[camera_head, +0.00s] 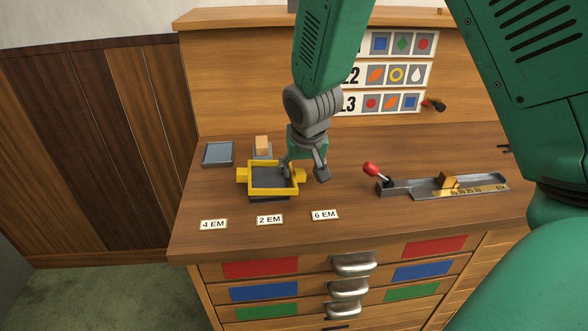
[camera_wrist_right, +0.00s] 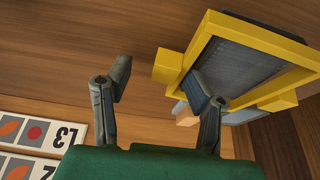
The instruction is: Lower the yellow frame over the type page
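The yellow frame (camera_head: 273,192) is at the left of the bench, with a tab on each side. A dark grey surface (camera_head: 268,177) shows inside it, and a dark base shows under its front edge. In the right wrist view the frame (camera_wrist_right: 285,46) surrounds a dark ridged face (camera_wrist_right: 232,70); I cannot tell whether this is the type page. My right gripper (camera_head: 305,172) is open at the frame's right-hand tab. My left gripper is not in view.
A grey tray (camera_head: 218,153) and a tan block (camera_head: 262,144) stand behind the frame. A metal composing stick (camera_head: 420,187) with a red-knobbed lever lies to the right. Labels, including 2 EM (camera_head: 270,219), lie in front. A picture board (camera_head: 390,75) stands behind.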

